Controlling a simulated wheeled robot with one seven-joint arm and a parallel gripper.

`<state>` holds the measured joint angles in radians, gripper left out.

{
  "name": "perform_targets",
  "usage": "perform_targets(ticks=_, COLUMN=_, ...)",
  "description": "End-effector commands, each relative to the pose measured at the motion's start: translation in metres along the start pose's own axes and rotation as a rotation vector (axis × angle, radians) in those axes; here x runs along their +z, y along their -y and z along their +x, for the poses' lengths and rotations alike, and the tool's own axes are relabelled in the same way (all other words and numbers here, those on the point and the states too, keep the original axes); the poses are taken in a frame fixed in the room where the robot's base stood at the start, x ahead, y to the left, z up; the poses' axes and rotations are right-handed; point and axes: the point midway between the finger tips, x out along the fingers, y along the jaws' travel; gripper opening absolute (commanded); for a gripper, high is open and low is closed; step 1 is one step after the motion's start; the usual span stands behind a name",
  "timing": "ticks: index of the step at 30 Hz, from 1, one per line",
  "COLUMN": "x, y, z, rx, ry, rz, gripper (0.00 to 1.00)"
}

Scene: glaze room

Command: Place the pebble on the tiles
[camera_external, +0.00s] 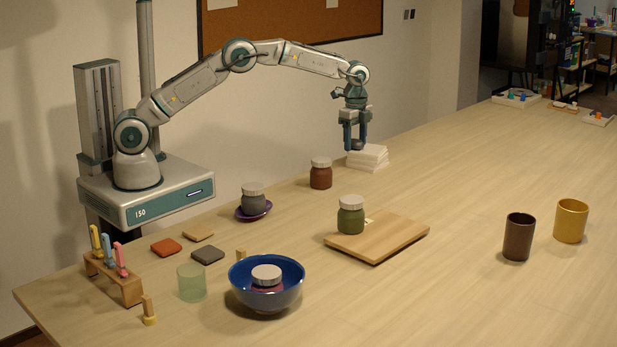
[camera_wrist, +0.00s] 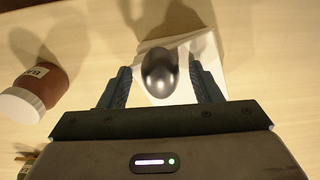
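The pebble (camera_wrist: 160,73) is dark, smooth and egg-shaped. In the external view the pebble (camera_external: 358,144) shows low between my fingertips, at the left part of the stack of white tiles (camera_external: 372,158). My gripper (camera_external: 356,140) points straight down over the tiles. In the wrist view my gripper (camera_wrist: 160,75) has its fingers on both sides of the pebble, with a narrow gap at each side, so it looks open around it. The tiles (camera_wrist: 209,60) lie beneath the pebble there. Whether the pebble touches the top tile is hard to tell.
A red-brown jar (camera_external: 321,174) stands left of the tiles, and also shows in the wrist view (camera_wrist: 43,85). A green jar (camera_external: 351,216) stands on a wooden board (camera_external: 385,243) nearer the front.

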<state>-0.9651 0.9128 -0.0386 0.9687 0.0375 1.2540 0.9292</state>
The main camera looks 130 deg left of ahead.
Motion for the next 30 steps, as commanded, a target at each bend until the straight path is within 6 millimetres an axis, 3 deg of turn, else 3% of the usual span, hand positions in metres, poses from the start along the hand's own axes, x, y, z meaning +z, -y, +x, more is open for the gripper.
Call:
perform_targets(ticks=8, x=-0.001, y=0.001, z=-0.018, rx=-0.004, ry=-0.003, rz=0.000, gripper=0.58)
perform_targets(ticks=21, x=-0.001, y=0.001, z=-0.106, rx=-0.002, ry=-0.001, rz=0.000, gripper=0.58)
perform_targets(ticks=30, x=0.000, y=0.000, z=-0.123, rx=0.000, ry=0.000, rz=0.000, gripper=0.58)
